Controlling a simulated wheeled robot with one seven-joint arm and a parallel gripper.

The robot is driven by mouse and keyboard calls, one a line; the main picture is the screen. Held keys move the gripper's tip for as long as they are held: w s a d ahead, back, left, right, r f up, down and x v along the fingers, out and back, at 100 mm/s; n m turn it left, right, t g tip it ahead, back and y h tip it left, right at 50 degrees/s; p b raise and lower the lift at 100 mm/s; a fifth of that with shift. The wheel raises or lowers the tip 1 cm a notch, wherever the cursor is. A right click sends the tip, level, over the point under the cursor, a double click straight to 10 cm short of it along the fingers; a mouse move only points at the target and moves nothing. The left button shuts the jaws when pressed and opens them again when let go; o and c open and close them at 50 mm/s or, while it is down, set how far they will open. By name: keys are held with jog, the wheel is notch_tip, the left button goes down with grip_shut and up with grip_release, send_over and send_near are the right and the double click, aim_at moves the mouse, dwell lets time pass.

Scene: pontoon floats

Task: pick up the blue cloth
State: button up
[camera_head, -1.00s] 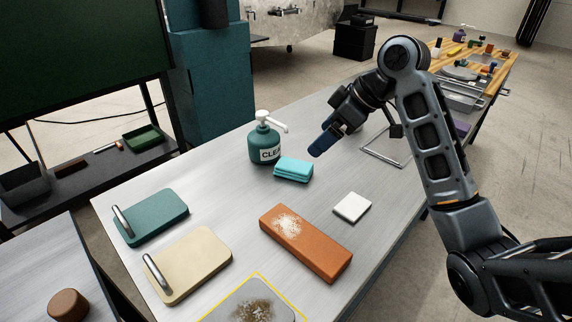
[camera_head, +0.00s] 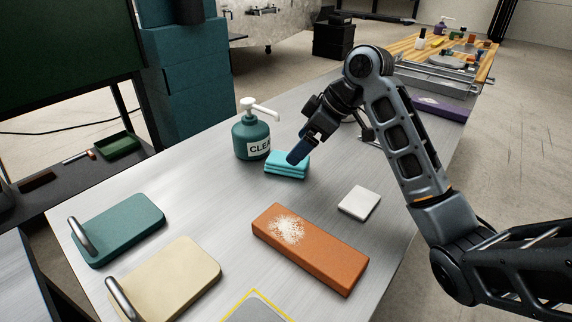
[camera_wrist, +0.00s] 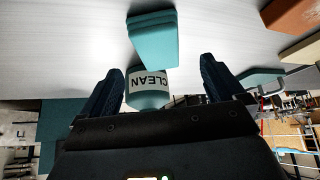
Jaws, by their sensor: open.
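The blue cloth (camera_head: 287,169) is a folded turquoise stack lying on the grey table, just right of the green cleaner bottle (camera_head: 251,138). In the wrist view the cloth (camera_wrist: 153,40) lies ahead of and between the fingers, in front of the bottle (camera_wrist: 147,90). My gripper (camera_head: 299,152) hangs over the cloth in the head view and hides part of its top edge. In the wrist view my gripper (camera_wrist: 160,80) has its two dark blue fingers wide apart with nothing held between them.
An orange block (camera_head: 310,248) with white powder and a white square pad (camera_head: 359,203) lie nearer on the table. A teal board (camera_head: 118,229) and a cream board (camera_head: 165,280), both with metal handles, lie at left. The bottle stands close beside the cloth.

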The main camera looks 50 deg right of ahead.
jog(key=shift+x, duration=2.7)
jog(key=c, duration=1.2)
jog(key=shift+r, duration=0.5)
jog(key=r, duration=0.1)
jog(key=d+r, duration=0.1)
jog(key=r, duration=0.1)
jog(key=shift+s+d+r, duration=0.15)
jog(key=shift+s+r, duration=0.2)
jog(key=s+d+r, duration=0.4)
jog(key=d, duration=0.1)
jog(key=s+d+r, duration=0.2)
jog(key=d, duration=0.1)
jog(key=shift+s+d+r, duration=0.1)
jog(key=shift+s+r, duration=0.05)
